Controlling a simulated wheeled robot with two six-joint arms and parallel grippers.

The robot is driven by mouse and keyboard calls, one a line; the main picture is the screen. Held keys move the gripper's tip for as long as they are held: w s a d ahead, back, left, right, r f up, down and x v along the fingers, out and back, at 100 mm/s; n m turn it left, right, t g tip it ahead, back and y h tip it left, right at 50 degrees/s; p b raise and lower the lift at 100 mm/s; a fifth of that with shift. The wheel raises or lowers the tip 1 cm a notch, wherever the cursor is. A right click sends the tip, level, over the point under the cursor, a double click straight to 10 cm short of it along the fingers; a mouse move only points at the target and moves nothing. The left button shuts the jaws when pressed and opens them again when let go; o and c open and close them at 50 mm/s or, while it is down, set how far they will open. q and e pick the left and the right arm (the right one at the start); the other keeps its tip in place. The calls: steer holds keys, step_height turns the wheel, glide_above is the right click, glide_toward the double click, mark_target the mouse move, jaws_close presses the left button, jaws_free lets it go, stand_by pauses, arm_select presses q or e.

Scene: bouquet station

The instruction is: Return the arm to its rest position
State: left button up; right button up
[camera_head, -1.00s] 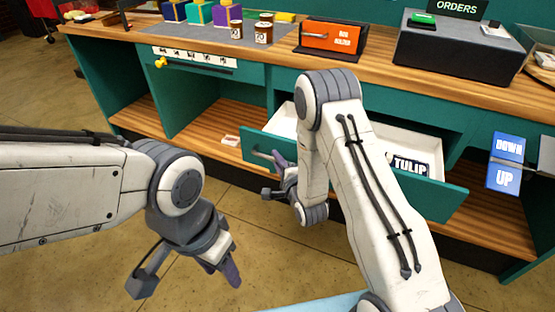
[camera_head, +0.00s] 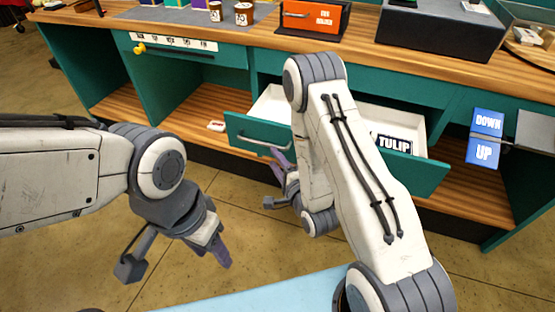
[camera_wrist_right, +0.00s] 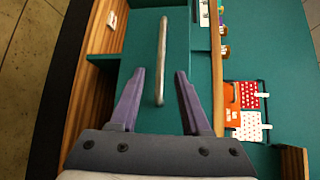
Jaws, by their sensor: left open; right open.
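My right gripper (camera_head: 277,181) is open and empty in front of the open drawer (camera_head: 412,167) labelled TULIP. Its arm covers the middle of the drawer. In the right wrist view the two fingers of the right gripper (camera_wrist_right: 158,95) stand apart, with the metal drawer handle (camera_wrist_right: 161,60) ahead between them; I see no grip on it. The same handle shows in the head view (camera_head: 262,146). My left gripper (camera_head: 175,262) is open and empty, low over the floor at the left, away from the counter.
The wooden counter (camera_head: 390,52) holds an orange box (camera_head: 311,18), brown jars (camera_head: 243,14) and a dark box (camera_head: 440,30). A blue DOWN/UP panel (camera_head: 485,138) is at the right. A closed drawer with a yellow knob (camera_head: 139,49) is at the left.

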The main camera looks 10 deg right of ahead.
arm_select(q)
steer(key=shift+r, duration=0.6)
arm_select(e)
steer(key=shift+s+d+r, duration=0.1)
steer(key=shift+s+r, duration=0.1)
steer(key=shift+s, duration=0.4)
